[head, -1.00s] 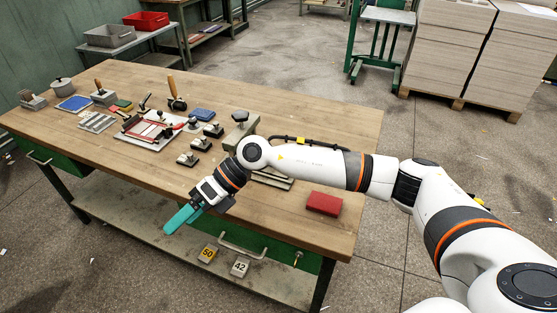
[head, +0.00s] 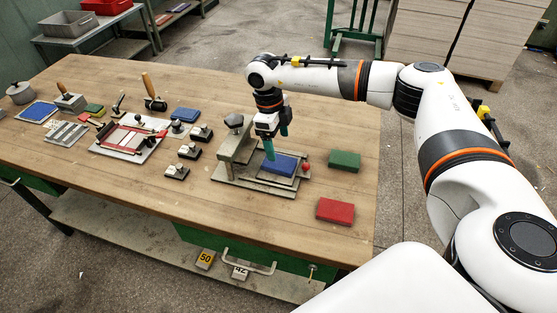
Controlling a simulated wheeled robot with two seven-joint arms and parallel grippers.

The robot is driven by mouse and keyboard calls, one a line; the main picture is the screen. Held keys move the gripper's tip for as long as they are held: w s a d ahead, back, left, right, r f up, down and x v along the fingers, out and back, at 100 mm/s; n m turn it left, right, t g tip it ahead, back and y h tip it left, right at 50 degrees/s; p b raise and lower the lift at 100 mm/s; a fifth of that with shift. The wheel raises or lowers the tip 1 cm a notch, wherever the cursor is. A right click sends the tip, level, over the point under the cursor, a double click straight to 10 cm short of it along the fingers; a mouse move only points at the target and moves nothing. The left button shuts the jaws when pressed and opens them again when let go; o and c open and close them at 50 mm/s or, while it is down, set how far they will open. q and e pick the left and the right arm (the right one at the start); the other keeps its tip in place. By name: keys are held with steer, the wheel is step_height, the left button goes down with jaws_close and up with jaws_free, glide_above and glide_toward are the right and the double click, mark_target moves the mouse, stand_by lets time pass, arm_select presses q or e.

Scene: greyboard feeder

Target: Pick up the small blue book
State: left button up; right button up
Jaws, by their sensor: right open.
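A small blue book (head: 281,163) lies flat on the plate of a metal hand press (head: 229,177), right of the press post. My right gripper (head: 276,143) points down just above the book's back left part, its teal fingers open and apart. One fingertip overlaps the book's edge in the picture; I cannot tell whether it touches. Another small blue block or book (head: 186,114) lies further left on the table, and a flat blue pad (head: 38,111) is at the far left. My left gripper is not in view.
A green book (head: 344,161) and a red book (head: 335,210) lie right of the press on the wooden table (head: 130,215). A red ball knob (head: 306,167) is at the press's right side. Several small stamps and a red-framed board (head: 128,138) stand left.

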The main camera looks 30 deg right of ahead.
mark_target(280, 162)
steer(key=shift+w+d+f, duration=0.15)
steer(key=shift+f, duration=0.8)
steer(key=f, duration=0.1)
steer(key=f+p, duration=0.1)
steer(key=f, duration=0.2)
steer(key=shift+s+f+p, duration=0.1)
steer(key=shift+s+p, duration=0.2)
steer(key=shift+p, duration=0.1)
steer(key=shift+f, duration=0.55)
steer(key=c, duration=0.8)
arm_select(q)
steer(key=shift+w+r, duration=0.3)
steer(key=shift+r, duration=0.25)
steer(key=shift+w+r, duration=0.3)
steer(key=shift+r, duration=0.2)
arm_select(e)
steer(key=shift+c, duration=1.4)
